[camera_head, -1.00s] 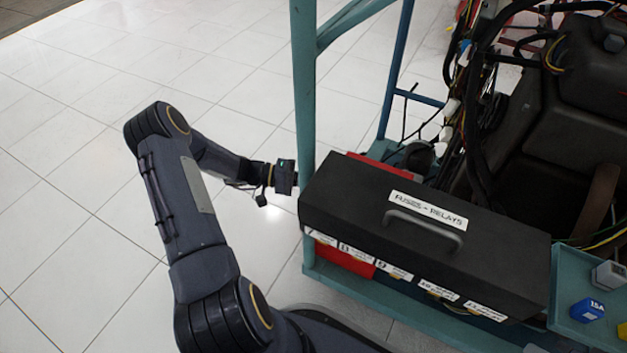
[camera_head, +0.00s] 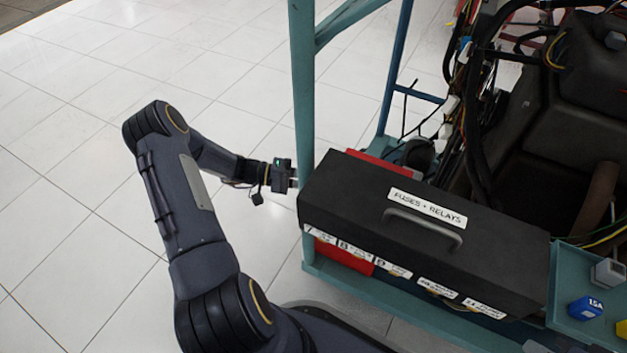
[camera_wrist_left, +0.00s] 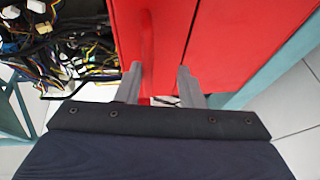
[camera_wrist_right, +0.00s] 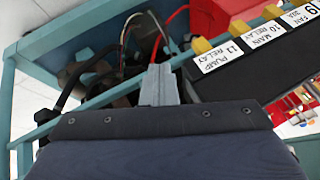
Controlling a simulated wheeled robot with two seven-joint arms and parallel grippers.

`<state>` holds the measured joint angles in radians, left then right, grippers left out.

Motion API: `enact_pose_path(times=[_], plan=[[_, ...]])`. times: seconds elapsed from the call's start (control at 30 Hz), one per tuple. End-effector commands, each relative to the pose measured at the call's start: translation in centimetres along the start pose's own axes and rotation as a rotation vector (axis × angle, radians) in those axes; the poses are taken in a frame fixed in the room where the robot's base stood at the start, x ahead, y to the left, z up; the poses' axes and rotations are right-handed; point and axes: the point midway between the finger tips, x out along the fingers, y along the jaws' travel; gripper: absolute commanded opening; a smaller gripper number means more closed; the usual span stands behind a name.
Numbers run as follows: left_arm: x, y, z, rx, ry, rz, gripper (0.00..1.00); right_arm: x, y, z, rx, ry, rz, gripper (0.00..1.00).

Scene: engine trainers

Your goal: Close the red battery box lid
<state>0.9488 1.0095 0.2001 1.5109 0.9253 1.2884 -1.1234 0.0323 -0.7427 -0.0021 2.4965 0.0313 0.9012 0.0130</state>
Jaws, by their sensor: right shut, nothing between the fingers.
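The red battery box shows in the head view as red patches behind and below (camera_head: 345,257) the black fuse box. In the left wrist view its red panels (camera_wrist_left: 240,45) fill the upper middle, with a dark seam and a rounded raised bar. My left gripper (camera_wrist_left: 160,88) is open there, its fingers in front of the red surface; contact is unclear. In the head view the left gripper (camera_head: 293,181) is beside the teal post, fingertips partly hidden. My right gripper (camera_wrist_right: 160,82) is shut and empty near relay labels in the right wrist view; I cannot make it out in the head view.
The black fuse box (camera_head: 340,195) with a handle hides much of the red box. A teal post (camera_head: 303,90) stands close to the left gripper. Wiring and the engine (camera_head: 570,140) are at the right. White tiled floor (camera_head: 80,150) is clear at left.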

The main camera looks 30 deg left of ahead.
Motion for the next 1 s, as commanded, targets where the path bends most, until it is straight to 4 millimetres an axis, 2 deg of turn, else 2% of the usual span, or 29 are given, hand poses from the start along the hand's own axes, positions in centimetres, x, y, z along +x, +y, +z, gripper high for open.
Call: enact_pose_path(times=[0.03, 0.2, 0.4, 1.0], plan=[[-1.1, 0.1, 0.0, -0.002, 0.006, -0.008, 0.32, -0.5, -0.2, -0.2, 0.000, 0.000, 0.000, 0.00], [-4.2, 0.1, 0.0, -0.001, 0.006, -0.007, 0.32, -1.3, -0.6, -0.7, 0.000, 0.000, 0.000, 0.00], [-6.3, 0.0, 0.1, -0.002, 0.002, -0.005, 0.32, -1.8, -0.8, -0.9, 0.000, 0.000, 0.000, 0.00], [-6.7, 0.0, 0.1, -0.001, 0.000, -0.002, 0.32, -1.8, -0.8, -0.9, 0.000, 0.000, 0.000, 0.00]])
